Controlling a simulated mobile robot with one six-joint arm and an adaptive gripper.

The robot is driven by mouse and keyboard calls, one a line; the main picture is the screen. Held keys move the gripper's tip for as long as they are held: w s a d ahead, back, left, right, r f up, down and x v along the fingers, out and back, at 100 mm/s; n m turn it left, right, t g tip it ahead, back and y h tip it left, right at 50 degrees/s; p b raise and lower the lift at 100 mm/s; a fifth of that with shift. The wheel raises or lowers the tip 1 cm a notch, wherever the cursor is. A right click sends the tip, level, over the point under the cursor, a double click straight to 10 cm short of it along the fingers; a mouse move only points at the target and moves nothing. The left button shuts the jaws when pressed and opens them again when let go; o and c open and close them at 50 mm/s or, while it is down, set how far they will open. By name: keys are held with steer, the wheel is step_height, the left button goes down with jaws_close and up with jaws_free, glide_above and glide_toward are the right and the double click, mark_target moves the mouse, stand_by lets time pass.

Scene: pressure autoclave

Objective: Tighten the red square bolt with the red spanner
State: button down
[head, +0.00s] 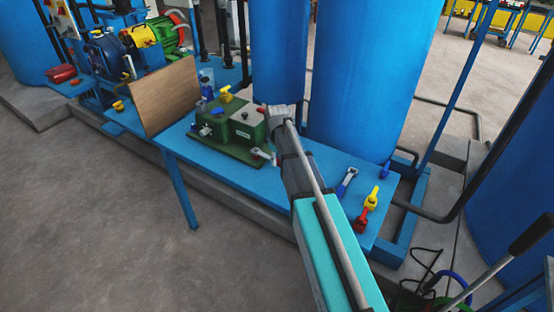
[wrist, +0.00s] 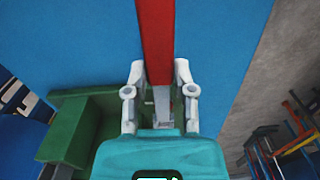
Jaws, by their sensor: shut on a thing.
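My gripper (head: 274,112) is held above the blue table, beside the green block (head: 222,133). In the wrist view my gripper (wrist: 160,74) is shut on a red bar, the red spanner (wrist: 155,35), which runs from between the fingers out past the top edge. In the head view only a short red end of the spanner (head: 260,109) shows left of the fingers. The spanner's jaw cannot be made out clearly. I cannot pick out the red square bolt for certain in either view. The green block also shows in the wrist view (wrist: 70,140), left of the fingers.
A brown board (head: 166,96) stands upright at the table's left. A blue spanner (head: 346,182), a yellow piece (head: 371,197) and a red piece (head: 361,218) are on the table's right end. A large blue tank (head: 368,70) rises behind. A yellow handle (head: 226,93) tops the block.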

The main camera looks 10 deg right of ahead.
steer(key=shift+f+b, duration=1.25)
stand_by(0.4)
steer(key=shift+c, duration=1.8)
jaws_free()
steer(key=shift+r, duration=0.15)
step_height(320, 180, up, 8)
steer(key=p, duration=0.8)
